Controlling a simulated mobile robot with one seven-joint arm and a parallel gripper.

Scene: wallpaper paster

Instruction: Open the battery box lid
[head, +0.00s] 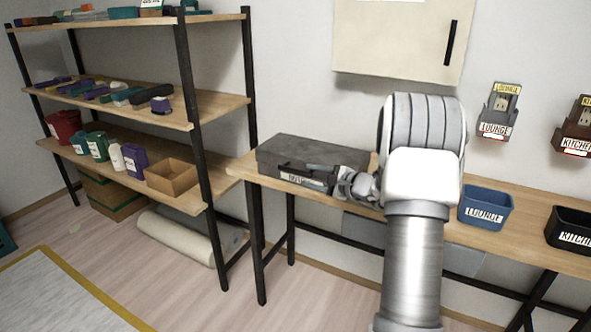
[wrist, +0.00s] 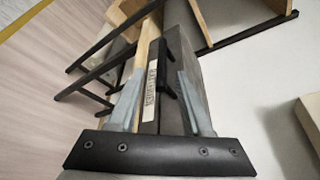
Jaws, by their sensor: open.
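The battery box (head: 310,150) is a dark grey box with a closed lid at the left end of the wooden table. Its front has a black bar handle (head: 290,166) and a white label, partly hidden by my gripper. My gripper (head: 318,172) is at the right part of the box front. In the wrist view the box (wrist: 200,65) runs away from me, and the black handle (wrist: 163,65) lies between the two open blue-grey fingers (wrist: 163,78). I cannot tell whether either finger touches the handle.
The wooden table (head: 340,202) carries a blue LOUNGE bin (head: 485,208) and a black KITCHEN bin (head: 573,232) to the right. A shelf rack (head: 187,120) with several items stands to the left. A cream cabinet (head: 395,40) hangs above my arm.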

